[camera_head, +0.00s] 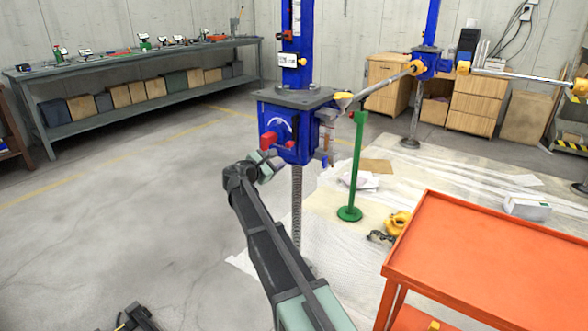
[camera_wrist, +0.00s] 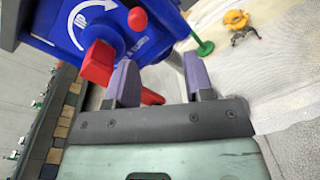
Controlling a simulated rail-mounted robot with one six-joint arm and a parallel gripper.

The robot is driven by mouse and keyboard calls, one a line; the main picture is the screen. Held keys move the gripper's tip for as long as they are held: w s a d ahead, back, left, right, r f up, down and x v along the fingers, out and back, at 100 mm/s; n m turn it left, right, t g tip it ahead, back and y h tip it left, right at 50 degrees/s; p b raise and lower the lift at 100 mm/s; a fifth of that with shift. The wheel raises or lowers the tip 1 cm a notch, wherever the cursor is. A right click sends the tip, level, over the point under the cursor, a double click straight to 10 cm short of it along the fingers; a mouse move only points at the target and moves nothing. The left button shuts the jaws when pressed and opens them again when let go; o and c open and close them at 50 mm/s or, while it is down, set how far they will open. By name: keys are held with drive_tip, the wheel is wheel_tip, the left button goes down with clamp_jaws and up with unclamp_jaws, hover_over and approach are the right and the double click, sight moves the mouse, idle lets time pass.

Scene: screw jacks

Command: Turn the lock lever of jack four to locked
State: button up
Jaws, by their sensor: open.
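A blue screw jack housing (camera_head: 299,128) hangs on a blue column; no jack number is legible. On its front is a red lever (camera_head: 268,141), beside a white curved arrow. In the wrist view, the blue housing (camera_wrist: 60,28) carries the arrow plate, and the chunky red lever (camera_wrist: 98,63) lies just left of my left finger. A smaller red knob (camera_wrist: 137,18) shows above. My gripper (camera_wrist: 160,66) is open, its two purple-grey fingers apart near the housing. A red piece (camera_wrist: 151,97) shows between the fingers, low down. My gripper also shows in the head view (camera_head: 268,160), below the lever.
A threaded screw (camera_head: 297,205) hangs below the housing. A green post (camera_head: 354,165) stands to the right. An orange cart (camera_head: 490,260) fills the lower right. A second blue jack (camera_head: 427,64) is at back right, a long bench (camera_head: 140,58) at back left. Open floor lies left.

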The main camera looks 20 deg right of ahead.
sight(287, 146)
drive_tip(key=w+d+n, duration=0.1)
drive_tip(key=w+d, duration=0.1)
drive_tip(key=d, duration=0.1)
drive_tip(key=w+d+r+n, duration=0.1)
drive_tip(key=w+d, duration=0.1)
drive_tip(key=d, duration=0.1)
drive_tip(key=w+d+r+n+t, duration=0.1)
drive_tip(key=w+d, duration=0.1)
drive_tip(key=d, duration=0.1)
drive_tip(key=shift+d, duration=0.1)
drive_tip(key=shift+c, duration=0.5)
clamp_jaws()
